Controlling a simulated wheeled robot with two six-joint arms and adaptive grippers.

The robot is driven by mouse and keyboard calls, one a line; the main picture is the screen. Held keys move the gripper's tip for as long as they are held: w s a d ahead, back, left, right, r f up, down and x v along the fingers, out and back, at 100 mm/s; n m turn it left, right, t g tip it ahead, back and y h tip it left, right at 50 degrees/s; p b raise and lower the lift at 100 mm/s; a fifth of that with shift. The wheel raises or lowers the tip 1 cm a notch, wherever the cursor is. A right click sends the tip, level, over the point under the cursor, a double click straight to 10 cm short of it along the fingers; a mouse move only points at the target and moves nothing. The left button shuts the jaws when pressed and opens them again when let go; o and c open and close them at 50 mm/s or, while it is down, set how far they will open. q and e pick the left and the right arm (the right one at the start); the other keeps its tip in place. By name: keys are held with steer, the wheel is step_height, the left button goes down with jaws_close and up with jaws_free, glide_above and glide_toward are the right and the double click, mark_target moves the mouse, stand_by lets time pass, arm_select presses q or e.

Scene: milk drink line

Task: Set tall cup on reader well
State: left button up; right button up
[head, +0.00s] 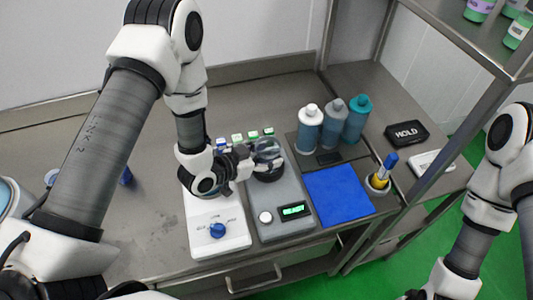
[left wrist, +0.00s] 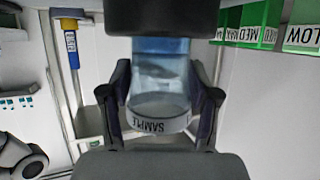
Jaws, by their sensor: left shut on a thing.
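The tall clear cup (head: 268,147) is between the fingers of my left gripper (head: 250,163), which is shut on it. In the left wrist view the cup (left wrist: 160,85) has a bluish tint and a pale band marked SAMPLE, with a gripper finger on each side. The cup is at the dark round well (head: 269,174) at the back of the grey reader (head: 284,209). I cannot tell whether its base touches the well. The reader's green display appears to say READY. My right arm shows at lower right, but its gripper is out of view.
A white unit with a blue knob (head: 217,230) stands left of the reader. A blue mat (head: 338,194) lies to its right. Several bottles (head: 333,123) stand behind the mat. A blue-and-yellow tool (head: 383,171) stands in a holder. A black HOLD plate (head: 406,133) lies farther right.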

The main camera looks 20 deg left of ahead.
mark_target(258, 158)
arm_select(q)
steer(key=shift+f, duration=0.3)
steer(key=o, duration=0.9)
steer(key=shift+p+v, duration=1.2)
steer(key=shift+v, duration=1.9)
steer(key=p+v, duration=0.2)
steer(key=v, duration=0.3)
steer(key=shift+p, duration=0.35)
